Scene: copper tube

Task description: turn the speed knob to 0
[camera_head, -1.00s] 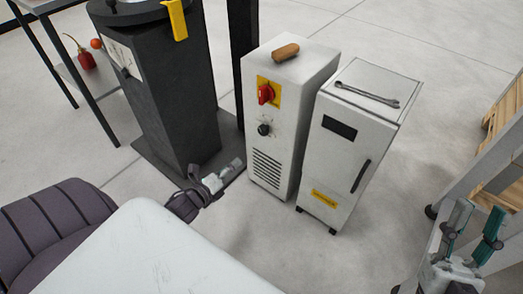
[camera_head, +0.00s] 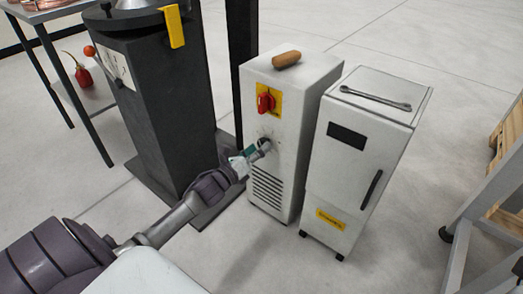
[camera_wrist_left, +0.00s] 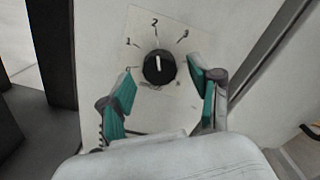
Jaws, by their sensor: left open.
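The speed knob (camera_wrist_left: 159,66) is a round black dial with a white pointer line, on a plate marked 1, 2 and 3 in the left wrist view. Its line points up, towards the 2. The 0 mark is hard to make out. My left gripper (camera_wrist_left: 162,72) is open, with one teal-padded finger on each side of the knob and gaps between the pads and the knob. In the head view my left gripper (camera_head: 260,149) is at the front of the white cabinet (camera_head: 268,215) and hides most of the knob. My right gripper cannot be made out.
A red rotary switch (camera_head: 265,102) on a yellow plate sits above the knob. A vent grille lies below. A second white cabinet (camera_head: 362,150) with a wrench on top stands close on the right. A dark pedestal (camera_head: 165,120) stands on the left.

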